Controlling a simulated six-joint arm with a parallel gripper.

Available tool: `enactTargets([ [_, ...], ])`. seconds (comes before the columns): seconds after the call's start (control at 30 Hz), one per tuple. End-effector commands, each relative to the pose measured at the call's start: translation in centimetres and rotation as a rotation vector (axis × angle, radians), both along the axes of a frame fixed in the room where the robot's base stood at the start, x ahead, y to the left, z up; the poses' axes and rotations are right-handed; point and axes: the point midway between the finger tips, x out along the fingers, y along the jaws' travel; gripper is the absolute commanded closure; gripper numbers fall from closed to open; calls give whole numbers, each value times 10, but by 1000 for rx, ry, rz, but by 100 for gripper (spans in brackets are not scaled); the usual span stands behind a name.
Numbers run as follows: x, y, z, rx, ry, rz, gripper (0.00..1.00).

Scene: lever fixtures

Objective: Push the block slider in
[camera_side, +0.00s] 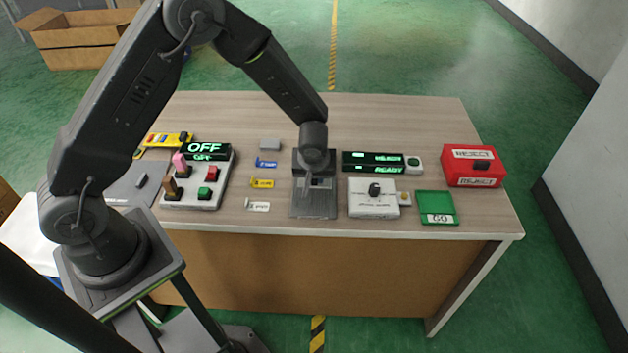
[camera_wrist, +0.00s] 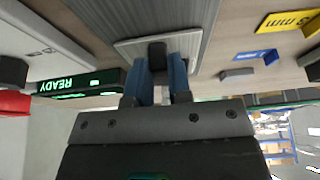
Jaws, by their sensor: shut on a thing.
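The block slider (camera_side: 314,207) is a grey ribbed fixture near the middle of the table. In the wrist view its dark block (camera_wrist: 157,52) stands up from a light plate on the ribbed surface (camera_wrist: 205,18). My gripper (camera_wrist: 160,66) has its two blue fingers on either side of this block and is shut on it. In the side view my gripper (camera_side: 317,178) is down over the fixture, and my wrist hides its rear part. The block's exact place along its travel is hard to tell.
To the left are labelled tags (camera_side: 263,183) and a button-and-lever box (camera_side: 197,192) reading OFF. To the right are a READY display (camera_side: 373,162), a white switch box (camera_side: 373,205), a green GO tray (camera_side: 436,203) and a red REJECT box (camera_side: 473,166).

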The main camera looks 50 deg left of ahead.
Motion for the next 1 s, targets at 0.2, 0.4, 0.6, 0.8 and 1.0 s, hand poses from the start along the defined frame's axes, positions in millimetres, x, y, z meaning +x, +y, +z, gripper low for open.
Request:
enactTargets([
  [0.2,4,4,0,3,-3,0,100],
  [0.4,4,4,1,2,-3,0,70],
  [0.6,3,3,0,2,-2,0,55],
  [0.8,3,3,1,1,-1,0,55],
  [1.0,-2,-2,19,1,-6,0,55],
])
